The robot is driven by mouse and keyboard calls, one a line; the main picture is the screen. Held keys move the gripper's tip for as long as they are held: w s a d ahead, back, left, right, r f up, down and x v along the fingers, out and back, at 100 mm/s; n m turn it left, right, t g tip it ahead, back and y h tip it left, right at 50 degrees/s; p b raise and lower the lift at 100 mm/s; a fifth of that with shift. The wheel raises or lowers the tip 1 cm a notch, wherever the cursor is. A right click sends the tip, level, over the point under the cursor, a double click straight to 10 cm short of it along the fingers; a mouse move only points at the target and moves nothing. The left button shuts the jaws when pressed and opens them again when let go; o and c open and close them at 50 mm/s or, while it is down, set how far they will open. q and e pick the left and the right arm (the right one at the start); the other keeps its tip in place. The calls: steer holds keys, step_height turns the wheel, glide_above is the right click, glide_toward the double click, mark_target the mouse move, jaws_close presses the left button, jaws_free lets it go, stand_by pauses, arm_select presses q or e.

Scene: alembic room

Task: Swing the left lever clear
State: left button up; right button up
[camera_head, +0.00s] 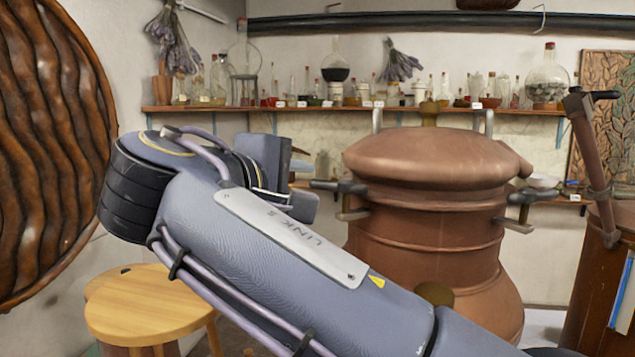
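A large copper still (430,230) with a domed lid stands right of centre. The left lever (338,187) is a dark handle at the lid's left side, sticking out to the left over a small metal bracket (352,214). A matching right lever (532,196) sticks out on the other side. My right arm crosses from lower right to upper left and hides the still's lower left. My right gripper (297,182) is just left of the left lever, partly hidden behind my wrist. I cannot tell whether it touches the lever or how far its fingers are apart. My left gripper is out of view.
A wooden stool (150,310) stands at lower left. A shelf (350,109) with bottles and flasks runs along the back wall. A dark wooden barrel with a pipe (595,165) stands at the right. A carved round wooden panel (50,150) fills the left edge.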

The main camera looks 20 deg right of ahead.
mark_target(321, 183)
steer(key=p+x, duration=0.1)
steer(key=x, duration=0.6)
steer(key=shift+d, duration=0.1)
steer(key=shift+c, duration=0.4)
jaws_close()
steer(key=shift+r+g+p, duration=0.1)
steer(key=shift+g+p, duration=0.3)
steer(key=shift+p, duration=0.05)
steer(key=shift+w+d+r+m+g+h+p, duration=0.1)
steer(key=shift+w+d+m+g+h+p, duration=0.05)
steer(key=shift+m+g+h+p, duration=0.35)
steer(key=shift+w+d+r+m+g+h+p, duration=0.1)
steer(key=shift+m+g+h+p, duration=0.3)
steer(key=shift+m+g+p, duration=0.15)
steer(key=shift+d+f+m+g, duration=0.1)
steer(key=shift+f+m+g, duration=0.1)
steer(key=shift+m+g, duration=0.2)
steer(key=shift+f, duration=0.15)
